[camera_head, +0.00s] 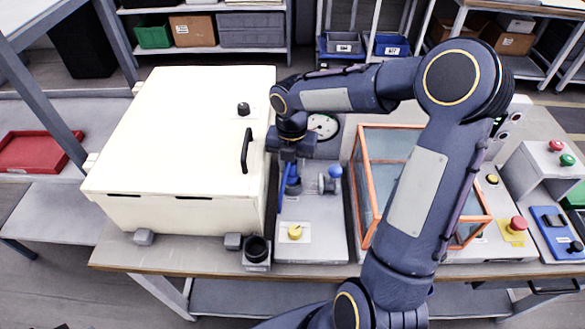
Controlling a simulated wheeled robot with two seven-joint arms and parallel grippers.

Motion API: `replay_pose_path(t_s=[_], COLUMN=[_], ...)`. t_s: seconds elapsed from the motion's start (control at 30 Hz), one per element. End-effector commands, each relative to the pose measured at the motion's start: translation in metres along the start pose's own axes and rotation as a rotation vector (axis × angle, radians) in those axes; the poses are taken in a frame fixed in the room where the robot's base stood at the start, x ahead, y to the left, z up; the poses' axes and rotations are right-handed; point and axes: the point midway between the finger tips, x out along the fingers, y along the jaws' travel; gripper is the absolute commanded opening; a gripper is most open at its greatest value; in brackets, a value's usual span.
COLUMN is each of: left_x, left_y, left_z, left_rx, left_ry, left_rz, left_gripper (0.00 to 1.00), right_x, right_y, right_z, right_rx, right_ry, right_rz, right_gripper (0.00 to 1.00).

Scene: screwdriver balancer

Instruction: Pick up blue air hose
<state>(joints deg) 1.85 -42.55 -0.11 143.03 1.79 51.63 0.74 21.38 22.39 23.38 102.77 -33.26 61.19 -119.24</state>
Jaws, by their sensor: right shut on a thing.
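The blue air hose (282,193) shows as a narrow blue strip hanging just below my right gripper (290,156), over the grey fixture plate beside the white box. My right gripper points down and is shut on the hose. Its fingers and wrist hide the upper part of the hose. My left gripper is not in view.
A large white box (180,130) with a black handle stands close left of the gripper. The grey plate (312,245) carries a yellow knob (295,232) and a blue knob (335,171). An orange-framed clear enclosure (358,190) and button panels stand to the right.

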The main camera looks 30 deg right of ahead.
Motion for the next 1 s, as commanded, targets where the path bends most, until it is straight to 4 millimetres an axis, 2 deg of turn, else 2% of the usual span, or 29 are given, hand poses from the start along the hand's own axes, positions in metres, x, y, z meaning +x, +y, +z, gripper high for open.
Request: replay_pose_path(t_s=[0.17, 0.3, 0.5, 0.7, 1.0], left_x=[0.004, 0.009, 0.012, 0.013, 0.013], left_y=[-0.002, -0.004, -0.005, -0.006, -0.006], left_z=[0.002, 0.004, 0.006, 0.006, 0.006], left_rx=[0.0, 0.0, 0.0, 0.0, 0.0], left_ry=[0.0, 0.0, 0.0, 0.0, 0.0], left_rz=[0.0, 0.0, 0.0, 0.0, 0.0], left_gripper=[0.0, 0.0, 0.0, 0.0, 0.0], right_x=[-0.038, -0.052, -0.069, -0.076, -0.077], right_y=[-0.003, -0.008, -0.012, -0.014, -0.014], right_z=[-0.03, -0.066, -0.102, -0.118, -0.12], right_rx=[-0.001, -0.003, -0.002, 0.0, 0.0], right_ry=[-0.007, -0.006, -0.004, -0.002, 0.0], right_rz=[0.003, 0.001, 0.001, 0.001, 0.0], right_gripper=[0.04, 0.04, 0.04, 0.04, 0.04])
